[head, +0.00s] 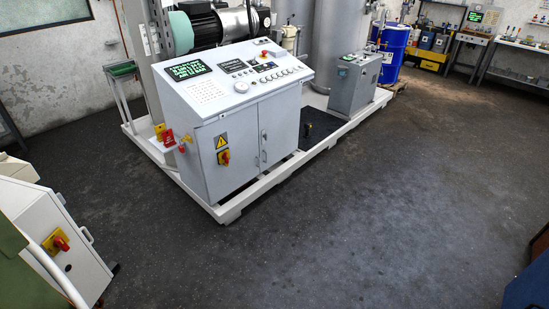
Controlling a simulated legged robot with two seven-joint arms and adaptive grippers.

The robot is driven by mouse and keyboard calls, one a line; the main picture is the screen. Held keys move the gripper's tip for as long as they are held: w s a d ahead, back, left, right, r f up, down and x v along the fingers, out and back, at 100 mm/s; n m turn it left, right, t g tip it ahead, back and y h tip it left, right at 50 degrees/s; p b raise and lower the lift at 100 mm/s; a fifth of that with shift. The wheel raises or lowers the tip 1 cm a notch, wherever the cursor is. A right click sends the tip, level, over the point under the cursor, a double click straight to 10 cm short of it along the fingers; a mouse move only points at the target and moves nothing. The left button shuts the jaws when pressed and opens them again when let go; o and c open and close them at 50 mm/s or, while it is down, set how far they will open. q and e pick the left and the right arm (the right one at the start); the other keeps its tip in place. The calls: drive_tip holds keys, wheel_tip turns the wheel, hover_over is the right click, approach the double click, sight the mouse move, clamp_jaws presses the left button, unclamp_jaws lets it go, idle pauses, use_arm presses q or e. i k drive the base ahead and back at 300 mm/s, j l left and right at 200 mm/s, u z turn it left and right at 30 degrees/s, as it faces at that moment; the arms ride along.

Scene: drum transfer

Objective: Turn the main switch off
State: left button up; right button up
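A white control cabinet (238,160) with a sloped panel stands on a white skid in the middle left. A red rotary switch on a yellow plate (223,157) is on its front face, below a yellow warning triangle. A second red rotary switch on a yellow plate (57,243) is on a white cabinet (85,265) at the lower left. Which of them is the main switch, I cannot tell from the view. Both handles are small, so their exact positions are unclear. Neither of my grippers is in view.
The skid's edge (228,212) is low. The dark floor (370,200) at centre right is clear.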

sight(225, 157)
drive_tip(key=i+l+u, duration=0.15)
drive_tip(key=i+u, duration=0.15)
drive_tip(key=i, duration=0.15)
drive_tip(key=i+l+u, duration=0.3)
drive_tip(key=i+j, duration=0.05)
drive_tip(key=i, duration=0.05)
